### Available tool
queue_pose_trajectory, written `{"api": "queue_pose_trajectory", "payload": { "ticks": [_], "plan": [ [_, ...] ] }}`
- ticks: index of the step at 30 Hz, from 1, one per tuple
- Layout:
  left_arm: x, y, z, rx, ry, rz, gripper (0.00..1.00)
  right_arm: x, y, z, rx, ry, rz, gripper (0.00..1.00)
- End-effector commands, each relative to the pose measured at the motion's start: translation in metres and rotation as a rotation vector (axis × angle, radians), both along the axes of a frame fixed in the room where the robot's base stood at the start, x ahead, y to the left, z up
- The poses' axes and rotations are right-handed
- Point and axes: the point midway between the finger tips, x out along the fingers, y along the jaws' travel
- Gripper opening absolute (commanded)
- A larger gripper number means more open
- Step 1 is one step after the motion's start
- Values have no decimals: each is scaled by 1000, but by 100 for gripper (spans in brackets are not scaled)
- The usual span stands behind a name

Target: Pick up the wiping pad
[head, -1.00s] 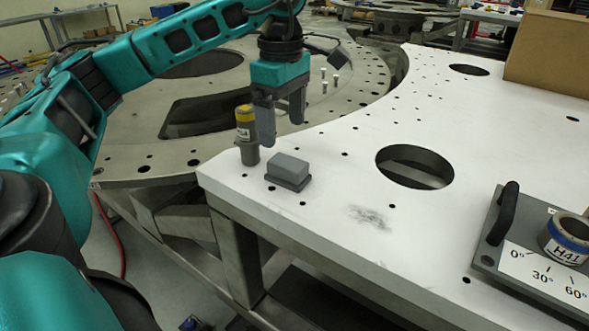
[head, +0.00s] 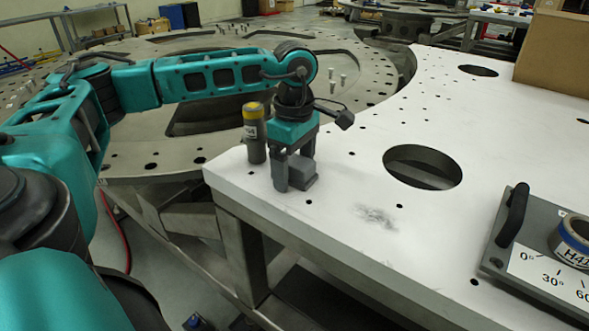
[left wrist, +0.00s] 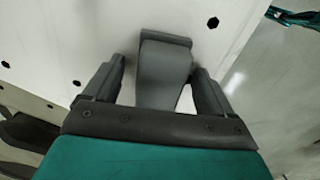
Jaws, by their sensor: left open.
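The wiping pad (head: 304,172) is a small grey block on a darker base, lying on the white plate near its left corner. My left gripper (head: 291,172) is over it, pointing down, and hides part of it in the head view. In the left wrist view the pad (left wrist: 163,72) shows between the two fingers of my left gripper (left wrist: 160,85), with light plate visible beside it. The left gripper is open. My right gripper is not in view.
A grey cylinder with a yellow top (head: 254,132) stands just left of my left gripper. A dark smudge (head: 375,216) marks the white plate (head: 330,205). A large round hole (head: 423,167) and a grey fixture with a handle (head: 511,216) lie to the right.

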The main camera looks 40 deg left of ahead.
Motion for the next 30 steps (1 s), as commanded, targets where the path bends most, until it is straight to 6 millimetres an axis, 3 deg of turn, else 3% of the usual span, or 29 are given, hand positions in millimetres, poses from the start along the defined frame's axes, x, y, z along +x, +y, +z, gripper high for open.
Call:
{"api": "queue_pose_trajectory", "payload": {
  "ticks": [2, 20, 30],
  "plan": [
    [0, 0, 0, 0, 0, 0, 82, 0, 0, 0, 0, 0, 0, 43],
    [0, 0, 1, 0, 0, 0, 25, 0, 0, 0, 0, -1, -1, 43],
    [0, 0, 4, -1, -1, 0, 23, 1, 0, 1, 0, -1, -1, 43]
  ]
}}
